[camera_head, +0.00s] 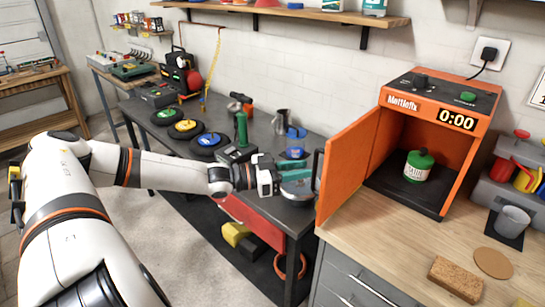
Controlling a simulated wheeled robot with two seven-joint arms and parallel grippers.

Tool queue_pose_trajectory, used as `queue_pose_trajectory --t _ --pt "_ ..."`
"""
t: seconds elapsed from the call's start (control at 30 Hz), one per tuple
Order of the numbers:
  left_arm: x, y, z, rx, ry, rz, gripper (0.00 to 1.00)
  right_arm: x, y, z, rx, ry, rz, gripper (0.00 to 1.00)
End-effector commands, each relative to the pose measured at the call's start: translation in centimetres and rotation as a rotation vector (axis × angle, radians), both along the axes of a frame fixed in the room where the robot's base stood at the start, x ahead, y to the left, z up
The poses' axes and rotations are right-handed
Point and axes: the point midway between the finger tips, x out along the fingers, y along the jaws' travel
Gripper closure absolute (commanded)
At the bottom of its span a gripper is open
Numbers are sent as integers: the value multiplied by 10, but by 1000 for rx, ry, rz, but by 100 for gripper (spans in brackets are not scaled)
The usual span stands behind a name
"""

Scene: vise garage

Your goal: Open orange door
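The orange door (352,167) belongs to an orange microwave-like box (455,133) marked "Mattleffx", with a display reading 0:00. The door stands wide open, swung out to the left of the box. A green and white canister (418,166) stands inside on the dark floor of the box. My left gripper (284,181) reaches in from the left over the dark workbench, left of the door and apart from it. Its fingers are small and hard to make out against the items behind, so its opening is unclear. My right gripper is out of view.
The dark workbench (157,128) holds colored discs, a green bottle (241,130) and a blue container (295,140). A round grey item with a dark handle is beside my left gripper. On the wooden counter (385,235) lie a brown block (455,279) and a round coaster (493,263).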

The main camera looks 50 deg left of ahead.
Motion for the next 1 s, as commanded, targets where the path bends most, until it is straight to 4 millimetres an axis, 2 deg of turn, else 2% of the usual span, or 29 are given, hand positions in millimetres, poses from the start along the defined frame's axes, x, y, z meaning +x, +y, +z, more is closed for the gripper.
queue_pose_trajectory --t 0.2,0.4,0.6,1.0 --pt "-38 25 0 8 6 2 72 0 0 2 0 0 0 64" --pt "-61 38 1 4 0 2 72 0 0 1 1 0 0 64" --pt "-67 42 1 1 -2 3 72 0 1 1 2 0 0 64" --pt "-67 42 1 1 -2 2 72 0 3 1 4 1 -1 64"
